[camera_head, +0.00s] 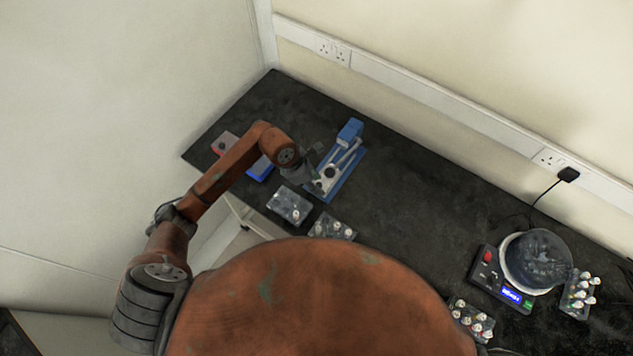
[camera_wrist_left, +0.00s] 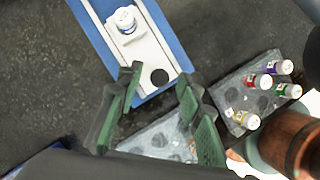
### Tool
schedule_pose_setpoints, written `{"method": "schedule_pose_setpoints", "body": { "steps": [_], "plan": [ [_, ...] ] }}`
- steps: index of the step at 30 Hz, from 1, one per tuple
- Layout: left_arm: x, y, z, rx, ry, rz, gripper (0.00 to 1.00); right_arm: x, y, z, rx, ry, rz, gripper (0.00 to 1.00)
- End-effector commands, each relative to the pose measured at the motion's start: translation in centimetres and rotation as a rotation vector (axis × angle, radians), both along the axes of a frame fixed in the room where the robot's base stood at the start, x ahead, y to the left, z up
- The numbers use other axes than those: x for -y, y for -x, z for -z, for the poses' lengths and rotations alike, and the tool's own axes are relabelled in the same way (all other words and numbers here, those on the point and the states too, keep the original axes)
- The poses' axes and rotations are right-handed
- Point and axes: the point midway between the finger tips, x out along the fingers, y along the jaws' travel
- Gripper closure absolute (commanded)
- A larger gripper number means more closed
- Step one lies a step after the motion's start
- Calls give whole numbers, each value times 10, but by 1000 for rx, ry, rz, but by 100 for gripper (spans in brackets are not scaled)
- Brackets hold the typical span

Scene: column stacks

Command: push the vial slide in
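The vial slide is a white strip on a blue base (camera_head: 349,175), near the far left of the dark table. In the left wrist view the white slide (camera_wrist_left: 146,50) carries an upright white-capped vial (camera_wrist_left: 124,19), and a round dark spot (camera_wrist_left: 159,77) lies nearer the gripper. My left gripper (camera_head: 314,188) is over the near end of this device. In the left wrist view its green-padded fingers (camera_wrist_left: 158,108) are apart with nothing held between them, just in front of the slide's near end. I cannot tell whether they touch it. My right gripper is not in view.
Grey vial racks (camera_head: 290,204) and (camera_head: 333,228) stand near the table's front edge; one with coloured caps shows in the left wrist view (camera_wrist_left: 240,92). A red-and-blue item (camera_head: 260,168) lies behind my left arm. A device with a round bowl (camera_head: 538,260) stands at right. The middle table is clear.

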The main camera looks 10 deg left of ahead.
Motion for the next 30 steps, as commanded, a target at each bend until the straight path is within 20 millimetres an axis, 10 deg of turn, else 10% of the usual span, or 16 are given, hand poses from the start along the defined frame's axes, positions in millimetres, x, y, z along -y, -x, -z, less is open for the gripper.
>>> {"method": "schedule_pose_setpoints", "body": {
  "steps": [21,30],
  "plan": [
    [0,0,0,0,0,-1,100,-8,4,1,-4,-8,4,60],
    [0,0,0,0,0,-1,100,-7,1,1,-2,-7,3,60]
  ]
}}
